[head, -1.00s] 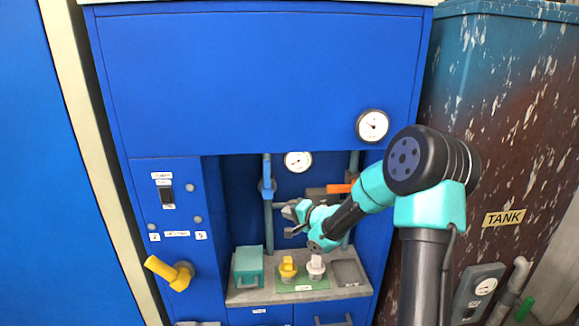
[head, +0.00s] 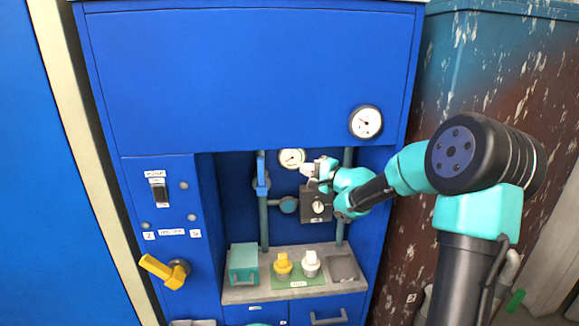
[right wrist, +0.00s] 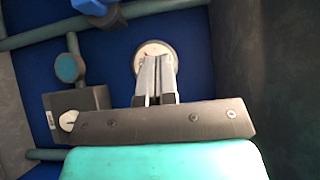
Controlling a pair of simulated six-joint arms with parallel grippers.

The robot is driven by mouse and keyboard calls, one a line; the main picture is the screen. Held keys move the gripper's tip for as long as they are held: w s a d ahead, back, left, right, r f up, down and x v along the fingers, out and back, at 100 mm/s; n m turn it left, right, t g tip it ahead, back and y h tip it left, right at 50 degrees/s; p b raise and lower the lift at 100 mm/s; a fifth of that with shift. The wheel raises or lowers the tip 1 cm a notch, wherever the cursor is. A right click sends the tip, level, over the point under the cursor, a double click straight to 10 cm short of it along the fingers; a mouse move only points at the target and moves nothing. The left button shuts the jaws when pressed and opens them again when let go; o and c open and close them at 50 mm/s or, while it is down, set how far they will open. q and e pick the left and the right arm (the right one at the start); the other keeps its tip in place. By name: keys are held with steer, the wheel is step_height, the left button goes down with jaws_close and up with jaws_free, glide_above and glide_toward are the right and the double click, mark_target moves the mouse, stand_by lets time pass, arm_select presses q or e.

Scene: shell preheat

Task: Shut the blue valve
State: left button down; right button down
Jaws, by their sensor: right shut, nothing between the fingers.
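The blue valve (head: 262,182) sits on the left vertical pipe in the recess of the blue cabinet. Its blue handle appears to stand upright along the pipe. Part of the blue valve shows at the top left edge of the right wrist view (right wrist: 90,6). My right gripper (head: 308,168) is shut and empty, in front of the recess, to the right of the valve and apart from it. In the right wrist view its closed fingers (right wrist: 156,62) overlap the round white gauge (right wrist: 148,47). My left gripper is not in view.
A dark box with a white knob (head: 318,206) and a round teal fitting (head: 289,205) are below my right gripper. A ledge holds a teal box (head: 243,262), a yellow plug (head: 283,264) and a white plug (head: 311,263). A yellow handle (head: 163,270) juts out at left.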

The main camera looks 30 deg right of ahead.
mark_target(261, 176)
steer(key=s+a+x, duration=0.1)
steer(key=a+x, duration=0.1)
steer(key=x, duration=1)
steer(key=shift+w+a, duration=0.2)
steer(key=shift+a, duration=0.25)
